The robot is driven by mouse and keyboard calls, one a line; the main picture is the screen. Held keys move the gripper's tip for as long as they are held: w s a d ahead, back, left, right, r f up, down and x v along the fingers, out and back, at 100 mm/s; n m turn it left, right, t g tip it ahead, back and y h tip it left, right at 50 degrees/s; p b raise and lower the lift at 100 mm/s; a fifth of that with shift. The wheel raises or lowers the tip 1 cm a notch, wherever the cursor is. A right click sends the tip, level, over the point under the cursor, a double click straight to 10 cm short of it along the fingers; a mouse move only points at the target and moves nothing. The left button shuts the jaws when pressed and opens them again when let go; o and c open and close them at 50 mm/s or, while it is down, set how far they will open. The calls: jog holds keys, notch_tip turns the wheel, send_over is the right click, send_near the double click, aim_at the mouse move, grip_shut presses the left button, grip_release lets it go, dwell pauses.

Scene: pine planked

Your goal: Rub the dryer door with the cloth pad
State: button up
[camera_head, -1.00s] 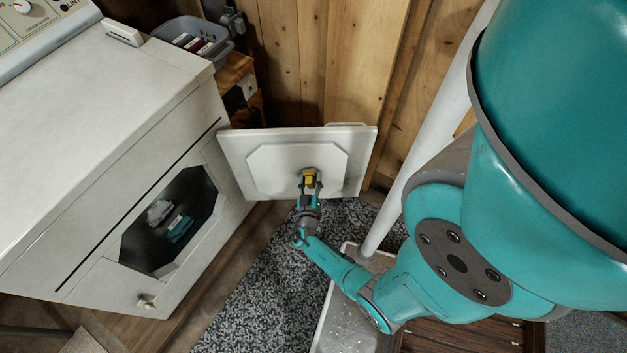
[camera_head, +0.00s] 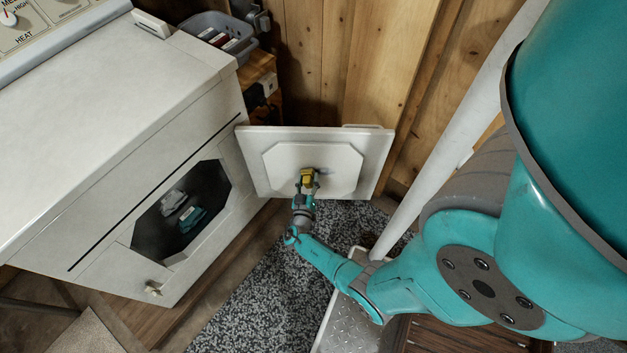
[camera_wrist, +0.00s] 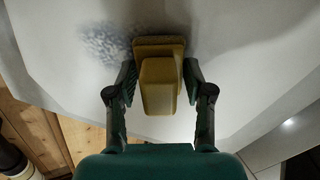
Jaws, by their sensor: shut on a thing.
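The white dryer door (camera_head: 280,188) stands open, its raised eight-sided inner panel facing me. My gripper (camera_head: 305,184) is shut on the yellow cloth pad (camera_head: 308,174), left of the panel's middle. In the wrist view the pad (camera_wrist: 160,88) sits between both fingers of my gripper (camera_wrist: 159,82), its wide end against or very near the white door (camera_wrist: 235,50); exact contact is hard to tell. A speckled blue-grey smudge (camera_wrist: 108,45) marks the door just left of the pad there; it shows faintly right of the pad in the head view (camera_head: 325,171).
The white dryer (camera_head: 120,120) stands at left, its opening (camera_head: 155,222) showing grey and teal cloths inside. A grey basket (camera_head: 215,32) sits behind it. Plank wall (camera_head: 370,60) stands close behind the door. A white pipe (camera_head: 440,140) rises at right. A speckled rug (camera_head: 260,270) covers the floor.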

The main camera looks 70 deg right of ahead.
jog(key=shift+w+a+r, duration=0.1)
jog(key=shift+w+a, duration=0.05)
jog(key=shift+w, duration=0.4)
jog(key=shift+s, duration=0.1)
jog(key=shift+s+d, duration=0.45)
jog(key=shift+s, duration=1.25)
jog(key=shift+s+d, duration=0.5)
jog(key=shift+s, duration=1.25)
jog(key=shift+s+d, duration=0.45)
jog(key=shift+s, duration=1.25)
